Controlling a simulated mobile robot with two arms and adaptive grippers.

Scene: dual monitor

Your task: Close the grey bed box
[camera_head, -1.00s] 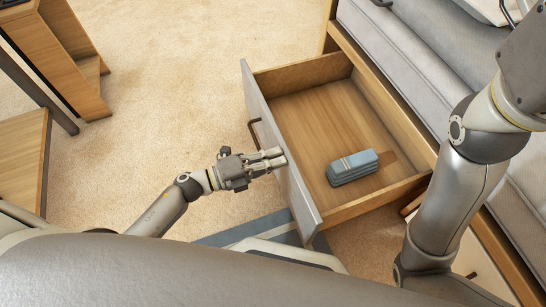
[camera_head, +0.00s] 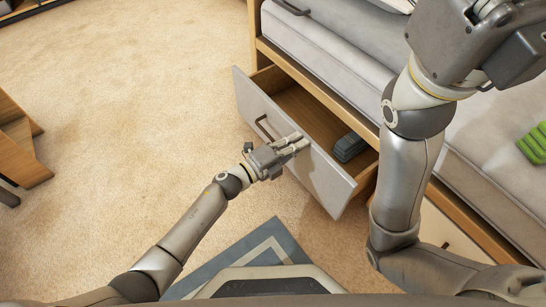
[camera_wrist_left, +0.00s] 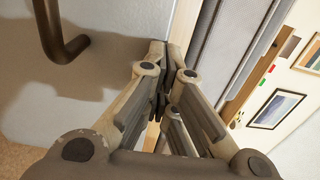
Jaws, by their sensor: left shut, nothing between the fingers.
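The bed box is a wooden drawer with a grey front (camera_head: 318,170) under the bed, pulled partly out. Its dark handle (camera_head: 264,127) is on the front's outer face. Inside the drawer lies a folded blue-grey cloth (camera_head: 349,147), partly hidden behind the front. My left gripper (camera_head: 303,143) is shut and empty, its fingertips at the drawer front's top edge, right of the handle. In the left wrist view, the shut fingers (camera_wrist_left: 163,50) are beside the grey front, with the handle (camera_wrist_left: 58,35) at upper left. My right arm comes in at the right; its fingers are not visible.
The bed (camera_head: 330,50) with grey cushions runs along the right, over a wooden frame. A green item (camera_head: 534,145) lies on it at far right. A blue-grey striped mat (camera_head: 250,250) lies on the carpet below. Wooden furniture (camera_head: 18,145) stands at left; the carpet between is clear.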

